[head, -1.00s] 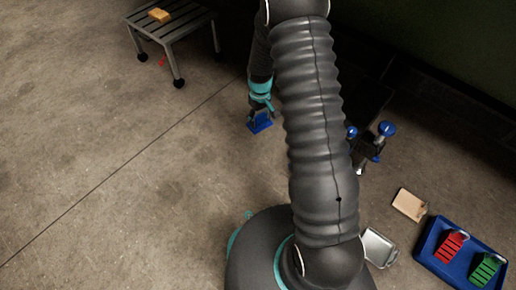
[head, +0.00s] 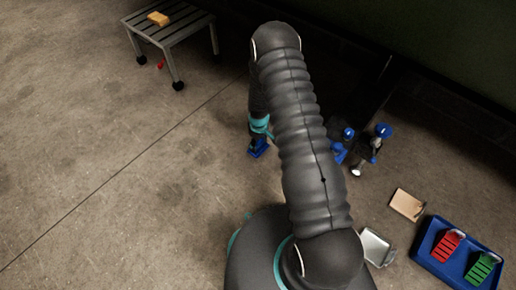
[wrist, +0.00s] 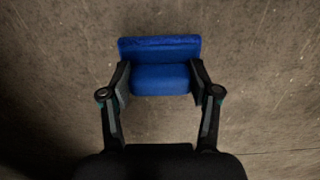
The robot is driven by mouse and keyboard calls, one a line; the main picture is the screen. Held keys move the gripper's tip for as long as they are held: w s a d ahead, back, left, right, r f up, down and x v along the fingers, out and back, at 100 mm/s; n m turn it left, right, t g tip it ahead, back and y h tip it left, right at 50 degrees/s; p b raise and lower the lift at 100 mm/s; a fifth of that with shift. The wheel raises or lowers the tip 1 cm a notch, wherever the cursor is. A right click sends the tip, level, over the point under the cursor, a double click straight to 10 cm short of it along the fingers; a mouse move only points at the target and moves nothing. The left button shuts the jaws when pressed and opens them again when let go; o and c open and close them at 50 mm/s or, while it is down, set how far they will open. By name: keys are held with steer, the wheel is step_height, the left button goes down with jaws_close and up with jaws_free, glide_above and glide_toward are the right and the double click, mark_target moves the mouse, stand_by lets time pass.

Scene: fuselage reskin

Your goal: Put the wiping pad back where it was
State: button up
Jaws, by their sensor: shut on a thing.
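A blue wiping pad (wrist: 160,65) is between the two fingers of my gripper (wrist: 160,82) in the wrist view. The fingers are shut on its sides. It has a wider slab at its far edge and a block nearer to me. In the head view, the pad (head: 258,149) hangs below my gripper (head: 260,138), left of my arm, over bare floor. My arm hides part of the gripper there. I cannot tell the pad's exact height above the floor.
A blue tray (head: 432,262) with a red item (head: 447,245) and a green item (head: 482,268), a tan board (head: 407,204), a metal tray (head: 376,246) and blue-knobbed equipment (head: 376,140) are right. Floor at left is clear.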

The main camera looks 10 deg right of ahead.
mark_target(259, 148)
steer(key=shift+f, duration=1.7)
steer(key=shift+f+b, duration=0.25)
steer(key=shift+b, duration=0.15)
steer(key=o, duration=1.2)
steer(key=shift+r, duration=0.1)
